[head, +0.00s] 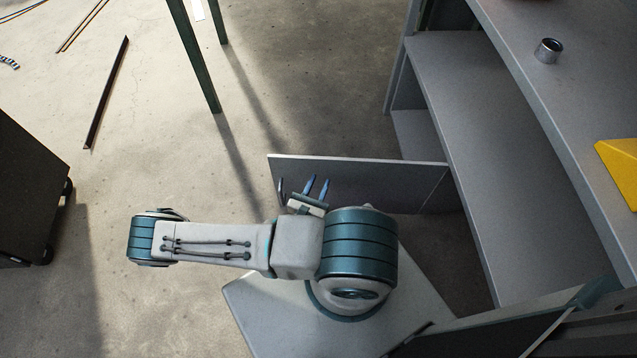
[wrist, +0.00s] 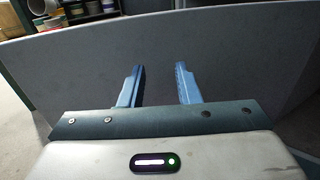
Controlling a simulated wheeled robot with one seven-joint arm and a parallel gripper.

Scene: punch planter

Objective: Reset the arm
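My gripper (wrist: 158,88) shows in the wrist view with its two blue fingers spread apart and nothing between them. In the head view my gripper (head: 316,188) is partly hidden behind my arm, and its blue fingertips point toward a grey panel (head: 365,172). The same grey panel (wrist: 230,50) fills most of the wrist view just beyond the fingers. I cannot tell whether the fingertips touch it. My arm is folded low over my base, its elbow reaching out to the left.
A grey shelf unit (head: 480,130) stands at the right, with a metal ring (head: 548,50) and a yellow piece (head: 622,165) on its top. A dark cabinet (head: 25,190) stands at the left. A dark bar (head: 107,92) lies on the floor.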

